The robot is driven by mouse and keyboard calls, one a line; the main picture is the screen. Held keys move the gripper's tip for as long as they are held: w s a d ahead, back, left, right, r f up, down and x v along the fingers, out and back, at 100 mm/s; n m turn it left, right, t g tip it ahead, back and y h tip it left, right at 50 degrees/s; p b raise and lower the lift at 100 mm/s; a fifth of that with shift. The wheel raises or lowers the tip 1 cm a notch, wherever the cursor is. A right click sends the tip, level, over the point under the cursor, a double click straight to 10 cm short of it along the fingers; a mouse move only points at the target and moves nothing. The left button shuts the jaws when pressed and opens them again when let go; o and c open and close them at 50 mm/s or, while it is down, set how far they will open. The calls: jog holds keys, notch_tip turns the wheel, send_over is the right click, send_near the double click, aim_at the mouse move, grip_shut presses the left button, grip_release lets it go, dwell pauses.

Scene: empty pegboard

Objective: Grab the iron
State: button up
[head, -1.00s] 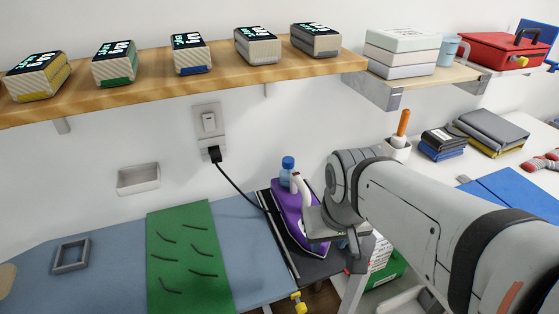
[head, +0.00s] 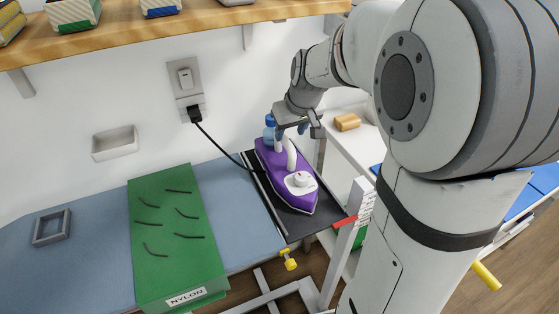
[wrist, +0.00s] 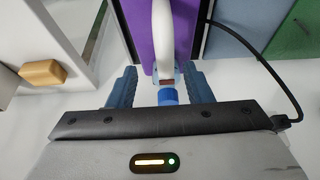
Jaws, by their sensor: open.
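The purple iron (head: 272,163) with a white handle (head: 291,153) lies on a dark rest (head: 299,226) at the right end of the ironing board. A black cord runs from it to the wall outlet. My gripper (head: 300,131) is above the back end of the iron, by a blue-capped bottle (head: 270,127). In the wrist view the iron (wrist: 143,30) is at the top centre, and its white handle (wrist: 163,40) points down between the two blue fingers of my gripper (wrist: 163,88). The fingers are open, with gaps on both sides of the handle. The bottle's blue cap (wrist: 168,97) also shows between them.
A green cloth marked NYLON (head: 172,240) lies on the blue ironing board (head: 90,258). The wall outlet (head: 186,88) is behind. A wooden shelf (head: 200,28) runs above. A tan block (head: 347,122) sits on a white surface at right.

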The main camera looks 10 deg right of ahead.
aim_at(286, 139)
jog(key=x, duration=0.3)
jog(key=shift+a+f, duration=0.4)
jog(key=shift+w+f, duration=0.25)
jog(key=shift+f, duration=0.25)
jog(key=shift+c, duration=0.5)
grip_shut()
jog(key=shift+r, duration=0.15)
